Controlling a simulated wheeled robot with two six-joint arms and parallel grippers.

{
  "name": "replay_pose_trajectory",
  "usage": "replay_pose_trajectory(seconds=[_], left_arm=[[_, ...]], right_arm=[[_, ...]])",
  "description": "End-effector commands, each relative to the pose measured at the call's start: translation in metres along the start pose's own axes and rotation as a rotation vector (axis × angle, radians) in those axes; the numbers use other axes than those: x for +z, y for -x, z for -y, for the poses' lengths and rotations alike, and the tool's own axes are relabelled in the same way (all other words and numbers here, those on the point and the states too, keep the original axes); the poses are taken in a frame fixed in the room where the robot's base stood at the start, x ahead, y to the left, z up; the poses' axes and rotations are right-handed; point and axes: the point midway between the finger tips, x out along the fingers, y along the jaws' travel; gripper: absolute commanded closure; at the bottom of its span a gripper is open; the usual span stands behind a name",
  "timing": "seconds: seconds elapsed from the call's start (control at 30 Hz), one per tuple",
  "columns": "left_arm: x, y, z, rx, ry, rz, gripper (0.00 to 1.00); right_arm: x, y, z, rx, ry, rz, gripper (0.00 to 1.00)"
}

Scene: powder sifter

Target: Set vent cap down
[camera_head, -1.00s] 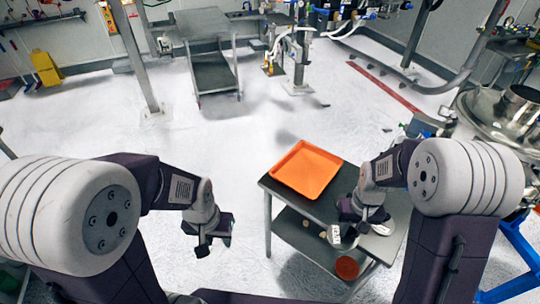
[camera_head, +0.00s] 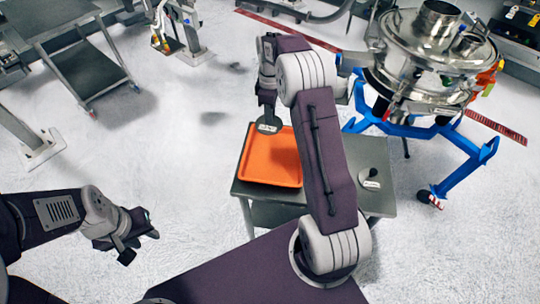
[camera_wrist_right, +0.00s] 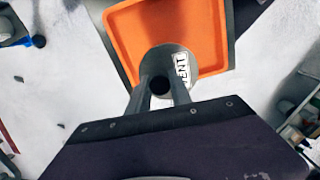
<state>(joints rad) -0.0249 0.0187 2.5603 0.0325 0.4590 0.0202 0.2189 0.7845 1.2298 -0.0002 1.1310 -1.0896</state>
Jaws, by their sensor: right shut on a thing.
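The vent cap is a round grey disc with a dark knob and a white label reading VENT; it shows in the right wrist view (camera_wrist_right: 183,54) and in the head view (camera_head: 268,127). My right gripper (camera_head: 267,104) is shut on its knob, seen close in the wrist view (camera_wrist_right: 158,93). My left gripper (camera_head: 137,240) is empty and looks open, over the floor at the lower left.
The tray lies empty on a dark cart (camera_head: 375,200). A second labelled cap (camera_head: 371,179) with a dark knob sits on the cart's right part, beyond my right arm. A steel sifter (camera_head: 435,60) on a blue frame (camera_head: 455,165) stands behind, to the right.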

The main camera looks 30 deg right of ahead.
Motion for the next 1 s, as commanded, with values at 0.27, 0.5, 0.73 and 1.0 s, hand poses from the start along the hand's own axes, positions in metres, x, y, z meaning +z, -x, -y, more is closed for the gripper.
replay_pose_trajectory(seconds=[0.27, 0.5, 0.73, 1.0], left_arm=[[0.001, -0.014, 0.0, 0.0, 0.0, 0.0, 0.64], [0.001, -0.014, 0.0, 0.0, 0.0, 0.0, 0.64], [0.002, -0.016, 0.0, 0.0, 0.0, 0.0, 0.64], [0.001, -0.006, 0.0, 0.0, 0.0, 0.0, 0.64]], right_arm=[[0.065, -0.035, -0.076, 0.0, 0.081, -0.001, 1.0], [0.077, -0.041, -0.084, 0.001, 0.082, -0.001, 1.0], [0.061, -0.059, -0.053, -0.002, 0.084, 0.0, 1.0], [0.033, -0.097, 0.005, 0.0, 0.084, 0.0, 1.0]])
